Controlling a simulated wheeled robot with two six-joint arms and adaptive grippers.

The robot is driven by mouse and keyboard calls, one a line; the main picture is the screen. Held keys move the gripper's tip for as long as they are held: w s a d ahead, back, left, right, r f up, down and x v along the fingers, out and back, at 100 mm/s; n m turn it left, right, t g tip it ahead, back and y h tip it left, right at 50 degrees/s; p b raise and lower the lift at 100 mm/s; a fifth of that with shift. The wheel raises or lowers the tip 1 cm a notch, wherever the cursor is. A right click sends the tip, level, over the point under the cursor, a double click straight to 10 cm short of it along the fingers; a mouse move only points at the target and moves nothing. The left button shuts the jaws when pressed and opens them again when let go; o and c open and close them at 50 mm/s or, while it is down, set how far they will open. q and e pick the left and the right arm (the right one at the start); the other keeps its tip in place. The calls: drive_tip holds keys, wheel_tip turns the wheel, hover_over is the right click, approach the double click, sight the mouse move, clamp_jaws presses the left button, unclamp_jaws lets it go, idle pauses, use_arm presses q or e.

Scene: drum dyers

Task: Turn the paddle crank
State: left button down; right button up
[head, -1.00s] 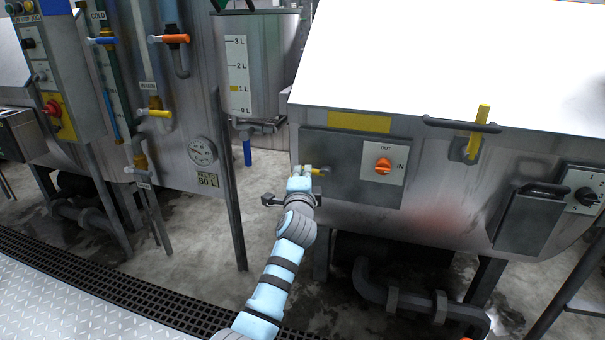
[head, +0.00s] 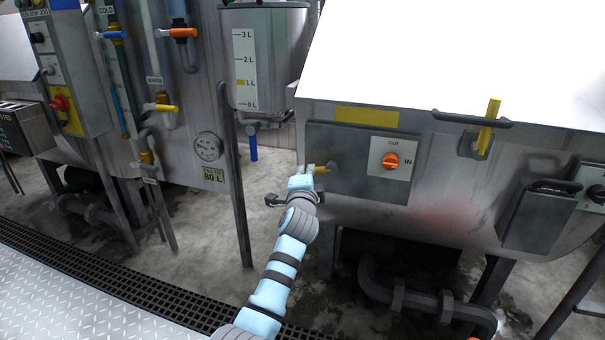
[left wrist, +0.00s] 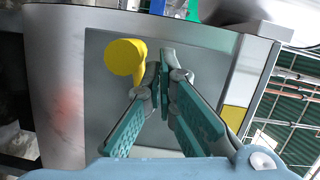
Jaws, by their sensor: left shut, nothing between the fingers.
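The paddle crank's yellow handle (head: 321,169) sticks out from the left part of a dark panel (head: 345,183) on the steel drum's front. The handle's round end shows large in the left wrist view (left wrist: 125,57). My left gripper (head: 309,169) is at the handle, in front of the panel. In the left wrist view its teal-padded fingers (left wrist: 165,68) are shut with nothing between them. The handle is just left of the fingertips there; I cannot tell whether they touch. The crank's arm is partly hidden by the fingers. My right gripper is out of view.
Right of the crank is an orange IN/OUT knob (head: 391,161). Further right is a dark lid bar (head: 455,118) with a yellow upright grip (head: 488,125). A grey post (head: 237,190) and a blue-handled drain (head: 253,147) stand left of the gripper. Pipes (head: 400,297) run below the drum.

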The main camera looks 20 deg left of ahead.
use_arm(q)
drive_tip(key=shift+f+n, duration=0.25)
drive_tip(key=shift+n, duration=0.15)
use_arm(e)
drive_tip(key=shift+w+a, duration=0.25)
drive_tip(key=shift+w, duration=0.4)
use_arm(q)
drive_tip(key=shift+f+n, duration=0.15)
drive_tip(key=shift+n, duration=0.15)
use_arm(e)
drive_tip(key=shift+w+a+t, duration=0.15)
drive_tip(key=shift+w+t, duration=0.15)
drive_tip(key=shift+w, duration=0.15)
use_arm(q)
drive_tip(key=shift+b, duration=0.3)
